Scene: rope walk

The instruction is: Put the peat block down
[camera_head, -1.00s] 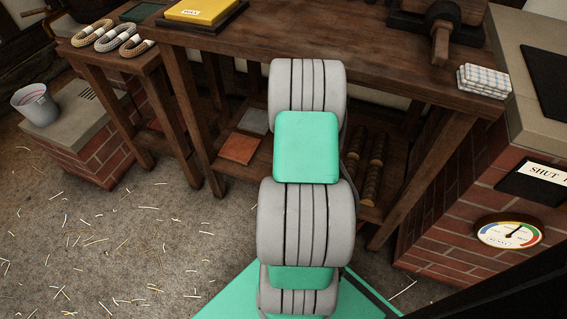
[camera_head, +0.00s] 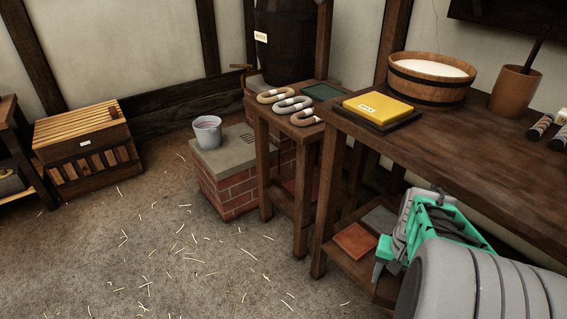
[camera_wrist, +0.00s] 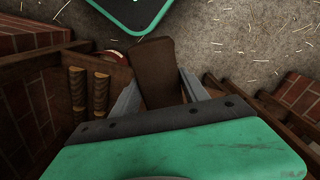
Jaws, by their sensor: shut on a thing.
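The peat block (camera_wrist: 153,62) is a dark brown slab in the wrist view. It stands out between the two grey fingers of my gripper (camera_wrist: 157,84), which is shut on it. Its lower end is hidden behind the gripper body. In the head view my green and grey arm reaches in at the lower right, beside the large wooden table (camera_head: 480,150). The peat block cannot be made out there.
A reddish tile (camera_head: 355,240) and a grey tile (camera_head: 381,219) lie on the table's low shelf. A small table (camera_head: 283,125) holds rope coils. A metal bucket (camera_head: 207,132) stands on a brick plinth (camera_head: 232,185). Straw-strewn floor (camera_head: 160,250) is open at left.

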